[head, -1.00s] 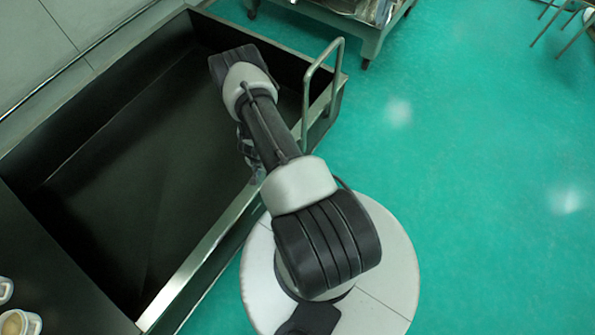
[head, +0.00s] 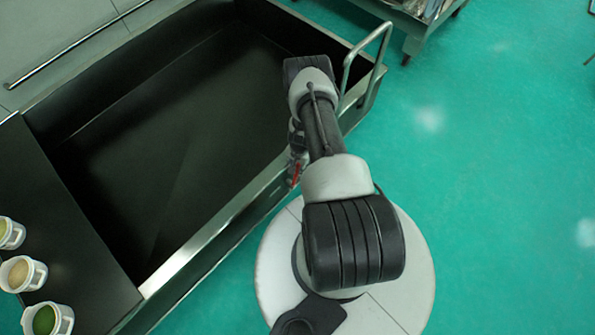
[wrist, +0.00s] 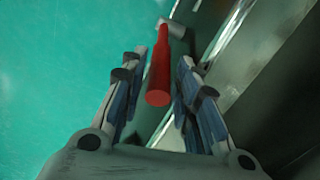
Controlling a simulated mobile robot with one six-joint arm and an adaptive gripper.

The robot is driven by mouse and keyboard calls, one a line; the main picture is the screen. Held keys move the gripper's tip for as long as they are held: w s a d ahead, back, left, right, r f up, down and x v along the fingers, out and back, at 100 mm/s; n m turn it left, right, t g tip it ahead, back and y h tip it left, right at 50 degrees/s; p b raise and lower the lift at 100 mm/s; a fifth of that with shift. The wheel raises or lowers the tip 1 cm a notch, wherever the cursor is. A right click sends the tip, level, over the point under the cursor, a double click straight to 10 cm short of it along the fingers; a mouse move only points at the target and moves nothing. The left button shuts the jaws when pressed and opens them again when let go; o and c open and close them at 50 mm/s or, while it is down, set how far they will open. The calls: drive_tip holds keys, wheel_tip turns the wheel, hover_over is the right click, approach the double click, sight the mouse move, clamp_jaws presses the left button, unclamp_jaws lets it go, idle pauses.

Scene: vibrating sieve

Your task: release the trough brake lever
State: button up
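The red brake lever (wrist: 159,80) shows in the wrist view, its rounded end toward the camera and its far end at a grey pivot piece. My gripper (wrist: 163,58) is open, with one finger on each side of the lever. I cannot tell whether either finger touches it. In the head view a small red part (head: 296,173) shows beside my arm, at the trough's near side; my arm hides most of the gripper there. The dark trough (head: 180,130) is open and looks empty.
A metal handrail (head: 366,52) rises at the trough's right end, close to my arm. Several white cups (head: 22,273) stand on a dark surface at the lower left. A cart (head: 415,22) stands at the top right. The green floor (head: 490,190) on the right is clear.

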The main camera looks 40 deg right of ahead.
drive_tip(key=shift+w+f+b, duration=0.1)
drive_tip(key=shift+f+b, duration=0.55)
drive_tip(key=shift+f, duration=1)
drive_tip(key=shift+c, duration=0.6)
clamp_jaws()
